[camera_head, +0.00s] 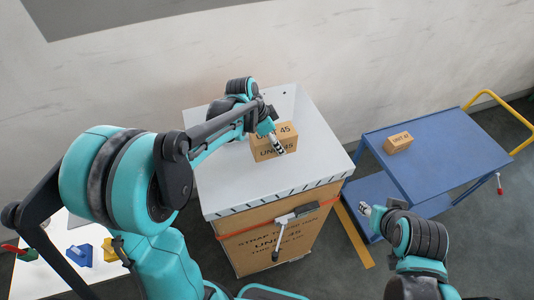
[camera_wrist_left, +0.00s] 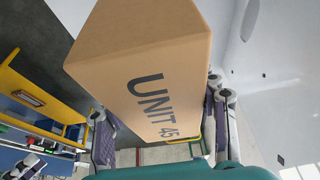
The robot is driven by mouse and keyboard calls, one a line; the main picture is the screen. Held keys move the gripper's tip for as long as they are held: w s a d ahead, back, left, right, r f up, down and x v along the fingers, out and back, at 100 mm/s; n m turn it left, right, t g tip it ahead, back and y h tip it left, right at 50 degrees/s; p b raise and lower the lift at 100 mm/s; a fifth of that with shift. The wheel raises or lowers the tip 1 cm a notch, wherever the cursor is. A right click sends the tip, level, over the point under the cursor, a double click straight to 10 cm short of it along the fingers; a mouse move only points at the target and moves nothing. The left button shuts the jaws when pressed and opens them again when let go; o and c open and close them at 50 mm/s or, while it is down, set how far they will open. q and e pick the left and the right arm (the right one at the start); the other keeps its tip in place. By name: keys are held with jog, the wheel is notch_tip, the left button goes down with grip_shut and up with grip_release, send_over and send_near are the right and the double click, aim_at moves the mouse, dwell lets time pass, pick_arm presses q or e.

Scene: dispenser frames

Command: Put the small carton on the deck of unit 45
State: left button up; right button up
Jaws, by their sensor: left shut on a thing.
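A small brown carton (camera_head: 263,152) printed "UNIT 45" is at my left gripper (camera_head: 275,140), over the white deck (camera_head: 235,187) of the large strapped box. The left wrist view shows the same carton (camera_wrist_left: 140,60) between the two fingers of my left gripper (camera_wrist_left: 160,130), which is shut on it. I cannot tell whether the carton's underside touches the deck. The large box (camera_head: 270,238) is also printed "UNIT 45". My right gripper (camera_head: 367,209) is by the blue cart's near left side, away from the carton; its fingers are too small to judge.
A blue cart (camera_head: 445,155) with a yellow handle (camera_head: 497,99) stands at right, bearing another small carton (camera_head: 398,142). A strap tool (camera_head: 293,216) hangs on the large box's front. A white table (camera_head: 60,270) with coloured items is at lower left. A wall stands behind.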

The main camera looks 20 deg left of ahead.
aim_at(268, 150)
pick_arm(q)
jog(key=shift+s+a+f, duration=0.7)
jog(key=shift+a+f, duration=0.05)
jog(key=shift+a, duration=0.15)
jog(key=shift+s+a+f, duration=0.1)
jog(key=shift+s+f, duration=0.05)
jog(key=shift+s, duration=0.1)
jog(key=shift+s+f, duration=0.15)
jog(key=shift+f, duration=0.2)
notch_tip(268, 150, down, 2)
jog(key=shift+f, duration=0.25)
jog(key=shift+w+f, duration=0.2)
jog(key=shift+f, duration=0.25)
jog(key=shift+s, duration=0.15)
